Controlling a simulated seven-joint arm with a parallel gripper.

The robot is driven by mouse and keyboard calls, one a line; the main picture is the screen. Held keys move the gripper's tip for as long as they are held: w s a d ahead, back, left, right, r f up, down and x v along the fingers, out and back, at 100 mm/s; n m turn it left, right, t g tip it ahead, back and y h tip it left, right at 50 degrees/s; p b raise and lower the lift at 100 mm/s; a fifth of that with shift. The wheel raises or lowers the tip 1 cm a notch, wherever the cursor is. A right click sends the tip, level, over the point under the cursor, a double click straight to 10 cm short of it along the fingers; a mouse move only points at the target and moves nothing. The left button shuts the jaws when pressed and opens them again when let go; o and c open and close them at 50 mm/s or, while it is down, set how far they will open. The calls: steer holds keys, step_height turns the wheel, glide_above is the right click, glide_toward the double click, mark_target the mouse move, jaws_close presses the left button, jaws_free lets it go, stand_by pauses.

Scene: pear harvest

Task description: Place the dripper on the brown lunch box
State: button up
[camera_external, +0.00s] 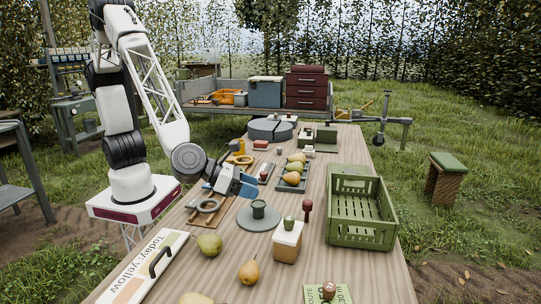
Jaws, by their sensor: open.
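My gripper (248,188), with blue fingers, is open and empty above the table, just behind and left of a dark green cup-shaped piece (259,208). That piece looks like the dripper and stands upright on a round grey-green plate (243,224). The fingers appear apart from it. A tan-brown box with a white top (286,249), perhaps the brown lunch box, stands to the right and nearer the camera.
A green crate (361,236) stands at right. Pears (249,272) lie nearer the camera; others sit on a tray (290,187). Bare wood surrounds the near pears.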

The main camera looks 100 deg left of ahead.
steer(key=s+a+r+n+g+y, duration=0.1)
steer(key=s+a+r+n+g, duration=0.1)
steer(key=s+a+r+n, duration=0.45)
steer(key=s+a+r+n+g+y, duration=0.1)
steer(key=s+a+r+n+g, duration=0.15)
steer(key=a+n, duration=0.45)
steer(key=s+a+r+n+g+y, duration=0.1)
steer(key=s+a+r+n+g, duration=0.25)
steer(key=s+a, duration=0.45)
steer(key=s+a+r+n+g+h, duration=0.1)
steer(key=s+a+r+n+h, duration=0.1)
steer(key=s+n, duration=0.5)
steer(key=s+a+r+n+g+h, duration=0.1)
steer(key=s+a+n+h, duration=0.3)
steer(key=s, duration=1)
steer(key=a+n, duration=0.1)
steer(key=n, duration=0.2)
steer(key=shift+r+n+h, duration=0.3)
steer(key=shift+r, duration=0.05)
